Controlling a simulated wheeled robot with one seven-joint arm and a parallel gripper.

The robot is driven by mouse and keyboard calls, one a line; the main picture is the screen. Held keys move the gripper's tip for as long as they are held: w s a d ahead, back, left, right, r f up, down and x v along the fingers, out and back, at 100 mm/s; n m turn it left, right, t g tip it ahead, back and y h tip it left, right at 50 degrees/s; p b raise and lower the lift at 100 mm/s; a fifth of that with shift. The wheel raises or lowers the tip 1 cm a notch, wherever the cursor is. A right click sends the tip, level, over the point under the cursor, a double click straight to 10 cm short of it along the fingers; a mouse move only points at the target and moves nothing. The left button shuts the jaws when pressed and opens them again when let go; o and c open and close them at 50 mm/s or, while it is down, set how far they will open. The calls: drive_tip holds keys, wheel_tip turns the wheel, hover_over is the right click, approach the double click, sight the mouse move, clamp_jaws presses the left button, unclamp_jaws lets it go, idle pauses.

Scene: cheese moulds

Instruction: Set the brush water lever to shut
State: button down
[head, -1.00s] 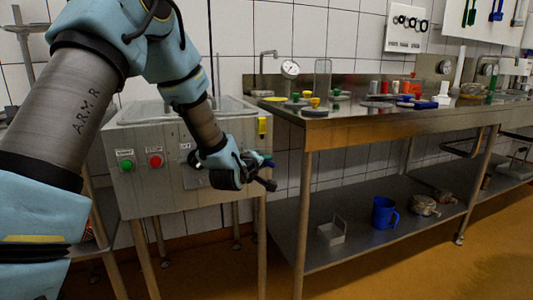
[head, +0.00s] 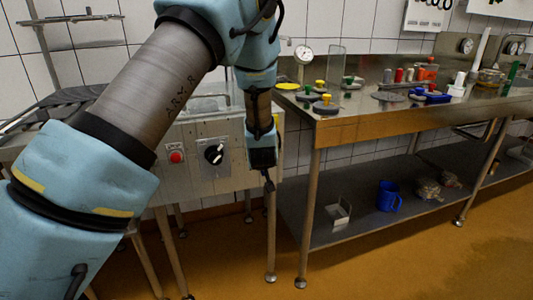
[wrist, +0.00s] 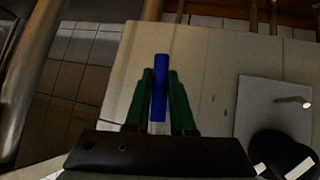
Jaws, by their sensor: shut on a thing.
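My gripper (head: 267,180) hangs at the front right edge of the steel sink unit, with its fingers pointing down in the head view. In the wrist view its two green fingers (wrist: 161,80) are shut on a blue lever handle (wrist: 161,62), which runs lengthwise between them. I take this handle to be the brush water lever; no label on it is readable. A pale bit shows at the handle's near end. In the head view the lever is hidden by my gripper, so its valve position cannot be read.
A black rotary knob (head: 214,152) and a red button (head: 176,156) are on the unit's front panel, left of my gripper. A steel bench (head: 350,128) with moulds and tools stands to the right. A blue jug (head: 388,196) stands on its lower shelf.

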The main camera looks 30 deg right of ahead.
drive_tip(key=shift+w+a+m+y+p, duration=0.1)
drive_tip(key=shift+a+m+y+p, duration=0.35)
drive_tip(key=shift+p, duration=0.9)
drive_tip(key=shift+y, duration=0.25)
drive_tip(key=c, duration=0.8)
unclamp_jaws()
drive_tip(key=shift+o, duration=0.2)
drive_tip(key=v, duration=1)
drive_tip(key=shift+s+r, duration=0.2)
drive_tip(key=shift+s, duration=0.1)
drive_tip(key=shift+a, duration=0.1)
